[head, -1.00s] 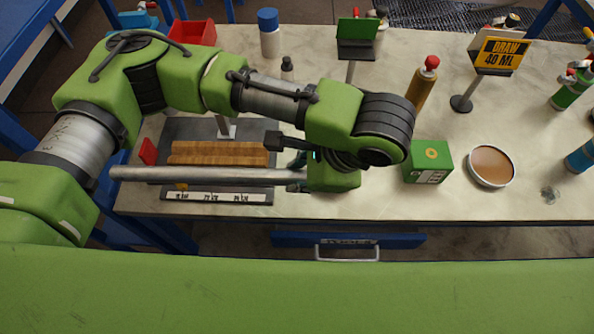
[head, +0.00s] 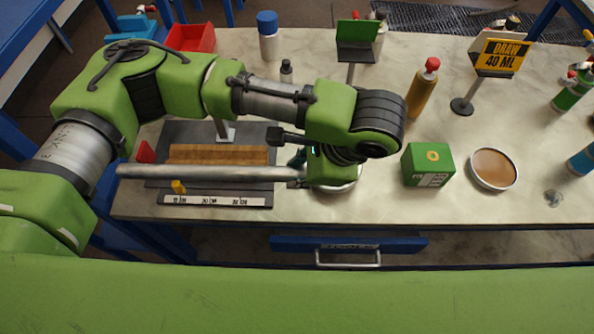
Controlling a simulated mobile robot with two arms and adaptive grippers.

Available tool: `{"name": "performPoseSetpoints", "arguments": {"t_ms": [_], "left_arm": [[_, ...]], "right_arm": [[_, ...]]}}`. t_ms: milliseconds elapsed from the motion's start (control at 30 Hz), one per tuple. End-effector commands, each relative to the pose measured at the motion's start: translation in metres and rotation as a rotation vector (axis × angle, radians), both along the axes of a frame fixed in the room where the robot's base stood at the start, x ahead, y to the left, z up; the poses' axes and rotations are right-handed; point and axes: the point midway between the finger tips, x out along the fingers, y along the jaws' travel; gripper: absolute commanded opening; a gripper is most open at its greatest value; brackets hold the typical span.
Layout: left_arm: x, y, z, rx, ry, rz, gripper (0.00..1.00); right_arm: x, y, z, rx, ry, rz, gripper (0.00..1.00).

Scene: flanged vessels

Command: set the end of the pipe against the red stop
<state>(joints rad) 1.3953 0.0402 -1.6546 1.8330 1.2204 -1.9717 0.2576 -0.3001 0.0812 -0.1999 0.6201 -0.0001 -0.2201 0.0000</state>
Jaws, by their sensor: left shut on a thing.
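The pipe (head: 215,173) is a long grey metal tube lying left to right in the head view. My left gripper (head: 297,168) is shut on its right end, partly hidden by my own wrist. The pipe's free left end reaches out past the red stop (head: 145,152) to the left and on its near side. The red stop is a small wedge-like block at the left end of the dark fixture plate (head: 190,132). I see no clear contact between pipe and stop. My right gripper is not in view.
A wooden block (head: 218,154) lies behind the pipe. A marked scale strip (head: 215,200) with a yellow pointer (head: 178,187) lies in front. A green box (head: 428,165) and a round brown-filled dish (head: 493,168) stand to the right. A red bin (head: 191,38) is at the back.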

Motion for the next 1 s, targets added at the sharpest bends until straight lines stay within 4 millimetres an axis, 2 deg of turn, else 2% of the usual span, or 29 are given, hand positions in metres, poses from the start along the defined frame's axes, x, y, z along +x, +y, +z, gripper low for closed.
{"name": "performPoseSetpoints", "arguments": {"t_ms": [1000], "left_arm": [[0.028, 0.001, -0.024, 0.003, -0.002, 0.0, 0.0]], "right_arm": [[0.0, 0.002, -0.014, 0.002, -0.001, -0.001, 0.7]]}}
